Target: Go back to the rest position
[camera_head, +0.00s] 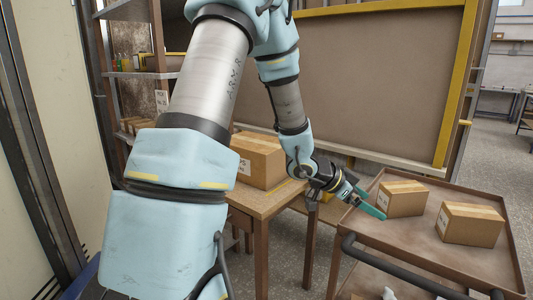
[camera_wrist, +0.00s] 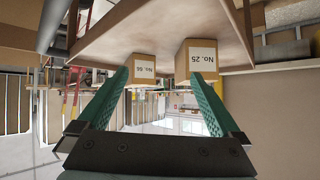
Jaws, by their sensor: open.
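My gripper (camera_head: 372,203) is at the end of my outstretched arm, at the left edge of the brown cart (camera_head: 430,262). In the wrist view its two green fingers (camera_wrist: 159,78) are spread apart with nothing between them. A cardboard box (camera_head: 402,199) stands on the cart just right of the fingertips, and a second box (camera_head: 469,224) stands farther right. The wrist view is upside down and shows two labelled boxes, one reading No. 25 (camera_wrist: 197,58) and a smaller-looking one (camera_wrist: 145,69) beyond the fingertips. Whether the fingers touch a box is unclear.
A wooden table (camera_head: 262,205) with a large cardboard box (camera_head: 258,160) stands left of the cart, behind my arm. A yellow-framed brown panel (camera_head: 380,80) rises behind. A shelf rack (camera_head: 135,75) is at left. The cart's dark handle (camera_head: 395,266) is in front.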

